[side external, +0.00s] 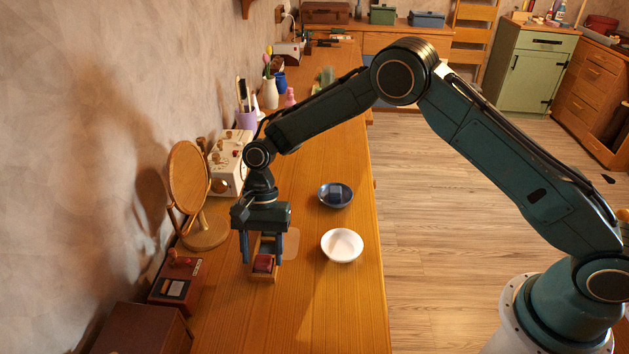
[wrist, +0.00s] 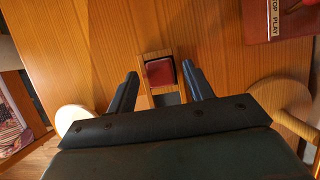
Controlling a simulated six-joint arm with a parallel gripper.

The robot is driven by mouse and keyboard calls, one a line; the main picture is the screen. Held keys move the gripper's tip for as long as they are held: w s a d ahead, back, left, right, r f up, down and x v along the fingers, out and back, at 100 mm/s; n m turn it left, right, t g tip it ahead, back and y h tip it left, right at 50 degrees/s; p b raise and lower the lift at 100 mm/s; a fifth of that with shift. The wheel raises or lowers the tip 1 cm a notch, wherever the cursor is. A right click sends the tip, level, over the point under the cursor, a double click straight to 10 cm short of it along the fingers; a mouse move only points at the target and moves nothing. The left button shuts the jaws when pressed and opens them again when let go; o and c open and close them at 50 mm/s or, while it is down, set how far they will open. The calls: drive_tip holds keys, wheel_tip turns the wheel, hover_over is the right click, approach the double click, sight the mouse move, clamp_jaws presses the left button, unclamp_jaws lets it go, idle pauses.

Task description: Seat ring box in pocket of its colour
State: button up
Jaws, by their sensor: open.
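A dark red ring box (side external: 263,263) sits at the near end of a small wooden holder (side external: 262,279) on the long wooden counter. In the wrist view the red box (wrist: 160,72) lies inside the wooden frame (wrist: 143,62), with a grey-blue area behind it, partly hidden by my gripper. My gripper (side external: 262,258) points down over the holder, its fingers open on either side of the red box. In the wrist view gaps show between the fingers (wrist: 160,72) and the box. A dark blue square item (side external: 336,192) lies in the blue bowl (side external: 347,203).
An empty white bowl (side external: 342,245) stands right of the holder. The counter's near right part is clear.

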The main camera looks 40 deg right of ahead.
drive_tip(key=v, duration=1.2)
drive_tip(key=shift+f, duration=0.1)
idle(0.4)
drive_tip(key=s+d+r+n+t, duration=0.2)
drive_tip(key=s+d+r, duration=0.35)
drive_tip(key=r, duration=0.45)
drive_tip(key=s+d+r+n+t, duration=0.25)
drive_tip(key=s+d+r, duration=0.25)
drive_tip(key=s+r, duration=0.3)
drive_tip(key=s+d+n+t+h, duration=0.1)
drive_tip(key=s+d+n+t, duration=0.1)
drive_tip(key=s+d, duration=0.3)
drive_tip(key=s+d+n+t+h, duration=0.2)
drive_tip(key=s+d, duration=0.3)
drive_tip(key=s, duration=0.9)
drive_tip(key=shift+d+f, duration=0.25)
drive_tip(key=shift+d, duration=0.15)
